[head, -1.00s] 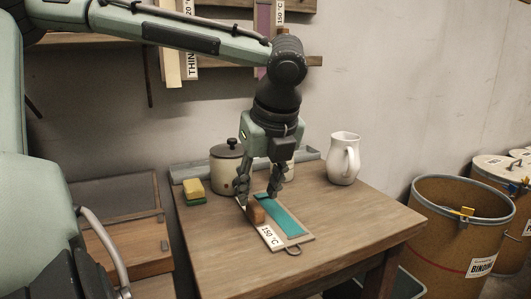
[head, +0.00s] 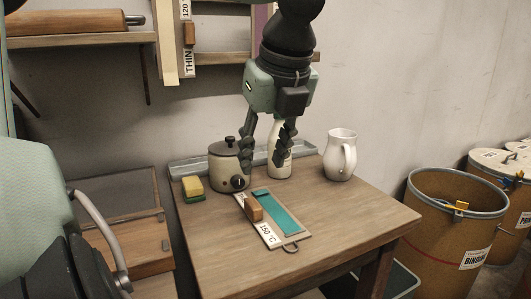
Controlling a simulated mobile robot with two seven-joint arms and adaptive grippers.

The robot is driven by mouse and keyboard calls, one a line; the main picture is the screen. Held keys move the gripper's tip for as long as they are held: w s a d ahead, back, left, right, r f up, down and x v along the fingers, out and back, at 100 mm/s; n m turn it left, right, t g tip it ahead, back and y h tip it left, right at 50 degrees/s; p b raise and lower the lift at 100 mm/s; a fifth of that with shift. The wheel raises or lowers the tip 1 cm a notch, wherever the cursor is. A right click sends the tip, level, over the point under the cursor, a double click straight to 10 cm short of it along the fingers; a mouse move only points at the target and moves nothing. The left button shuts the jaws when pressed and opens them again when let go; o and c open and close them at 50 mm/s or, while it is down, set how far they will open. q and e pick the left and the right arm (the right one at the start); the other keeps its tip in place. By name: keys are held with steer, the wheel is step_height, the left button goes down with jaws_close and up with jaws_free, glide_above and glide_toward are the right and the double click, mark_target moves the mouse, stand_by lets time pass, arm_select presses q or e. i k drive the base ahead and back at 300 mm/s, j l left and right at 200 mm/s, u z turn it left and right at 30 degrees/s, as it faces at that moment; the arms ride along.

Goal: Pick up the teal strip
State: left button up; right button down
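The teal strip (head: 277,212) lies flat on a pale board (head: 269,235) on the wooden table. The board carries a "150 °C" label, a brown wooden block (head: 253,208) beside the strip, and a wire loop at its near end. My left gripper (head: 266,166) hangs above and behind the board, fingers pointing down and spread apart. Nothing shows between its fingers except a white bottle (head: 280,152) standing behind them. It is clear of the strip. My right gripper is not in view.
A lidded pot (head: 226,168), a white pitcher (head: 340,155) and a yellow-green sponge (head: 193,188) stand toward the table's back. A grey tray (head: 188,167) runs along the back edge. The table's right front is clear. Brown drums (head: 447,235) stand at right.

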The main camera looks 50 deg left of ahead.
mark_target(277, 226)
steer(key=k+l, duration=0.35)
steer(key=l, duration=0.15)
steer(key=k+l, duration=0.4)
steer(key=l, duration=0.15)
